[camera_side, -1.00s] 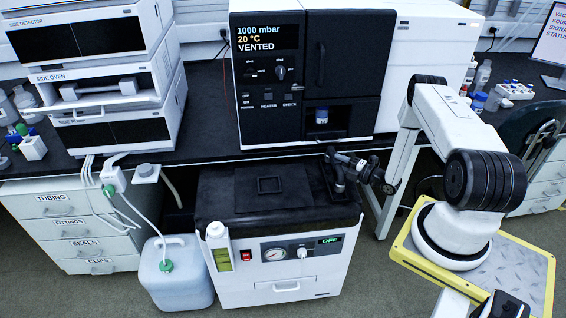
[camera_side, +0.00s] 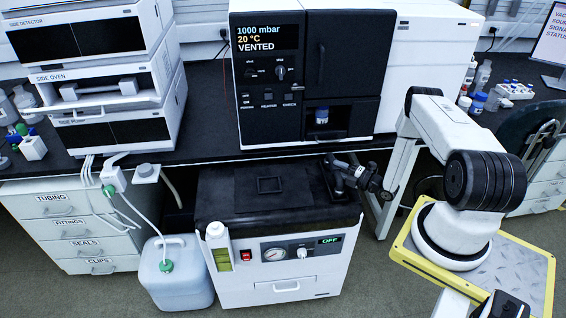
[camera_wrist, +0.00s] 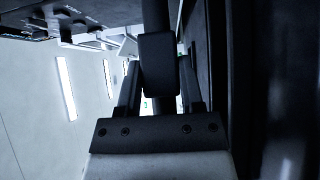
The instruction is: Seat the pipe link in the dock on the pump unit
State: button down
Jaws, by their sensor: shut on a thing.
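The pump unit (camera_side: 225,205) is a white cabinet with a black top, standing on the floor under the bench. A raised black square frame (camera_side: 270,184) lies on its top; I cannot tell whether this is the dock. My gripper (camera_wrist: 159,85) is shut on the dark pipe link (camera_wrist: 158,62), a block with a round tube running through it. In the side view my gripper (camera_side: 347,173) is low over the right end of the pump top. The dark link (camera_side: 338,184) hangs upright there, hard to separate from the black surface. Any contact below it is hidden.
The bench with the black vented instrument (camera_side: 265,110) overhangs behind the pump unit.

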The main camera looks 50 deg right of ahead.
jog(key=shift+f, duration=0.4)
dwell(0.5)
jog(key=shift+c, duration=0.7)
grip_release()
